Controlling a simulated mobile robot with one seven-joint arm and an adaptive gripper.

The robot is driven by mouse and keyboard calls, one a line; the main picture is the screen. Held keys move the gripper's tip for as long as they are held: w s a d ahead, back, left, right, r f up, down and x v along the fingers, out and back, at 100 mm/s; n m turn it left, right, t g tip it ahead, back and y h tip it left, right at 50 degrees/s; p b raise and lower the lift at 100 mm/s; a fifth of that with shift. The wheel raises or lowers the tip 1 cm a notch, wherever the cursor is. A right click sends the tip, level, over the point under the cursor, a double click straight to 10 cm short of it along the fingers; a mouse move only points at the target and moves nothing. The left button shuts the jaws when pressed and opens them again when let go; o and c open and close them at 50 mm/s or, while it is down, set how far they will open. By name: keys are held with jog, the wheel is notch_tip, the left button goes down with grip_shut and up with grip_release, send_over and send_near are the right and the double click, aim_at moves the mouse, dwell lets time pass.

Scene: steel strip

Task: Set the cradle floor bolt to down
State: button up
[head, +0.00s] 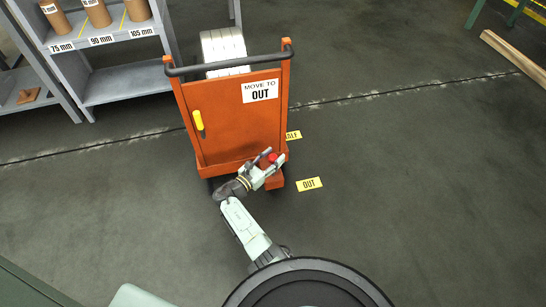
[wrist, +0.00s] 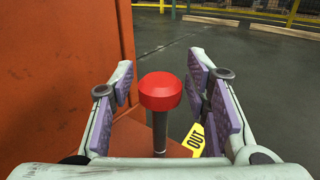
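The orange cradle cart (head: 240,119) stands upright on the floor, with a "MOVE TO OUT" sign (head: 260,91) on its panel. The floor bolt (wrist: 160,92) has a red knob on a dark upright rod at the cart's lower right corner; its red knob also shows in the head view (head: 272,157). My gripper (wrist: 165,97) is open, with one purple-padded finger on each side of the bolt and visible gaps to both. In the head view my gripper (head: 268,165) is low at the cart's front. The bolt's lower end is hidden.
A yellow "OUT" floor label (head: 309,184) lies right of the cart, and another yellow label (head: 293,135) is partly hidden behind it. A grey shelf (head: 125,80) with brown rolls stands at the left. Wooden planks (head: 515,57) lie at the far right.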

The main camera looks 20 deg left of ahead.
grip_shut()
dwell(0.3)
jog(key=shift+f, duration=0.1)
